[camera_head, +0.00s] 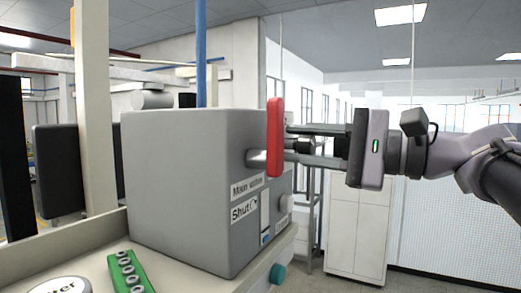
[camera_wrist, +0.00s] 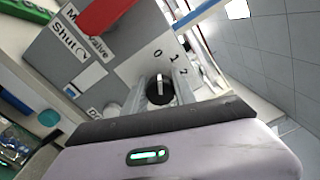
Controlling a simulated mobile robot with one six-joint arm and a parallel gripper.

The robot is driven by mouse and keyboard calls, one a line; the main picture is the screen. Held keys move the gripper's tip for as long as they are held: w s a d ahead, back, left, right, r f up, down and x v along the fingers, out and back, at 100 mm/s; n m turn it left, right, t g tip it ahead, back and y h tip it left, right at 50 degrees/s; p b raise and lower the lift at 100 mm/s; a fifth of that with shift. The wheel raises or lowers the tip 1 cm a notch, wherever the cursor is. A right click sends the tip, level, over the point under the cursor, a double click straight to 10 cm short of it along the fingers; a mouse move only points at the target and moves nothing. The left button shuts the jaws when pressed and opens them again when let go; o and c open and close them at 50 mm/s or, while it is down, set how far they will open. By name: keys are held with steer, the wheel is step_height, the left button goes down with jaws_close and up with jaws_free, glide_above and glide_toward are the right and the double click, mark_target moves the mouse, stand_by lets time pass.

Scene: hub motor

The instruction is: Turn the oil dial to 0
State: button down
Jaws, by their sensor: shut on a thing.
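The oil dial (camera_wrist: 160,90) is a small black knob with a white line, on the face of a grey box (camera_wrist: 118,66) with the numbers 0, 1 and 2 printed beside it. In the wrist view the white line points up the picture, roughly toward the 0. My gripper (camera_wrist: 160,88) has one finger on each side of the dial and is shut on it. In the head view my gripper (camera_head: 290,148) reaches from the right toward the box's front, and the dial is hidden there behind the red handle.
A red handle (camera_head: 274,137) sticks out of the box (camera_head: 185,185) close to my fingers, above the "Main valve" and "Shut" labels; it also shows in the wrist view (camera_wrist: 108,14). A pale knob (camera_head: 285,203) sits lower. A green block (camera_head: 126,272) lies on the bench at left.

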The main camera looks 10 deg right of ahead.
steer(key=shift+r, duration=0.1)
steer(key=c, duration=1)
jaws_free()
steer(key=shift+c, duration=0.2)
steer(key=b+v, duration=0.2)
steer(key=v, duration=1.5)
steer(key=shift+d, duration=0.2)
steer(key=shift+s, duration=0.15)
